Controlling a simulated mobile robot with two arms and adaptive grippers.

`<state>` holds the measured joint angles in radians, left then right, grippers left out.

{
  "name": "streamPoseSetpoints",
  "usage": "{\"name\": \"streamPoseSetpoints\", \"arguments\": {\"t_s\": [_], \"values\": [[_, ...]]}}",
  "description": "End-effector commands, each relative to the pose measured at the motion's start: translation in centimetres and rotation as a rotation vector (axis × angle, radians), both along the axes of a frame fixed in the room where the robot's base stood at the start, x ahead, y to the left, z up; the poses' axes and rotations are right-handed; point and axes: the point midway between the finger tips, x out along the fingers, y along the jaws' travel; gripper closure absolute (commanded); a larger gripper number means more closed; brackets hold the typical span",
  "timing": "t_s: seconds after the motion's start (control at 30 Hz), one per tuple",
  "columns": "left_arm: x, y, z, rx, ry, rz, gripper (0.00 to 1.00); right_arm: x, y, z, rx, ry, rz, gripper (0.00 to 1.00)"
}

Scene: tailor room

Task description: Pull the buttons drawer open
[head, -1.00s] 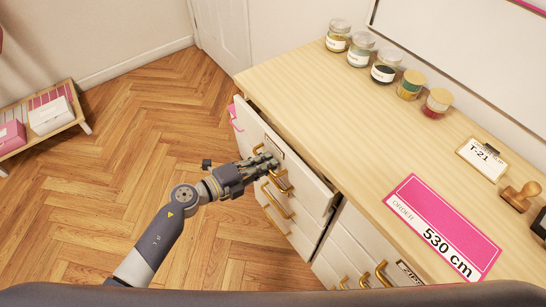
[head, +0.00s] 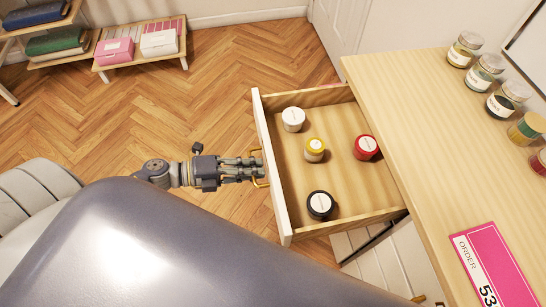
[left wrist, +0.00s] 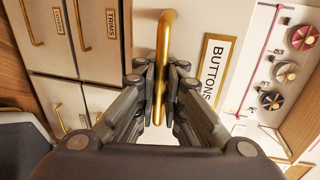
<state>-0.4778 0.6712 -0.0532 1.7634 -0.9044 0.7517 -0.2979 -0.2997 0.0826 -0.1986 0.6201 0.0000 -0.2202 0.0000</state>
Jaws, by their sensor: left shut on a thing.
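The buttons drawer (head: 335,192) stands pulled out from the wooden-topped cabinet in the head view. Its label (left wrist: 213,70) reads "BUTTONS" in the left wrist view. My left gripper (head: 258,171) is at the drawer's front, shut on its brass handle (left wrist: 164,50). The handle runs between the two fingers in the left wrist view. My right gripper is not in view.
Several jars (head: 487,72) and a pink order card (head: 492,262) lie on the cabinet top (head: 415,120). Other drawers, one labelled "TRIMS" (left wrist: 112,23), are shut. A low shelf with boxes (head: 117,51) stands far off. Wooden floor (head: 225,90) is clear left of the drawer.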

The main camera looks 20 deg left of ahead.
Motion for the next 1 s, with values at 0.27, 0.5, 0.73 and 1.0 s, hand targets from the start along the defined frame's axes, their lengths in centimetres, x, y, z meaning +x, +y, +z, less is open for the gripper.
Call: {"name": "streamPoseSetpoints", "arguments": {"t_s": [0.27,0.5,0.73,1.0], "values": [[-0.89,1.31,0.13,-0.002,-0.002,0.000,1.00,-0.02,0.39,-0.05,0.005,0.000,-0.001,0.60],[-0.90,1.39,0.19,-0.003,-0.003,0.001,1.00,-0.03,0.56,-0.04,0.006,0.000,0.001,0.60],[-0.89,1.38,0.18,-0.002,-0.003,0.001,0.83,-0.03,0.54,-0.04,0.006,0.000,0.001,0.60],[-0.97,1.39,0.09,-0.002,-0.001,0.000,0.83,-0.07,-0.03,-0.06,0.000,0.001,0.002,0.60]]}}
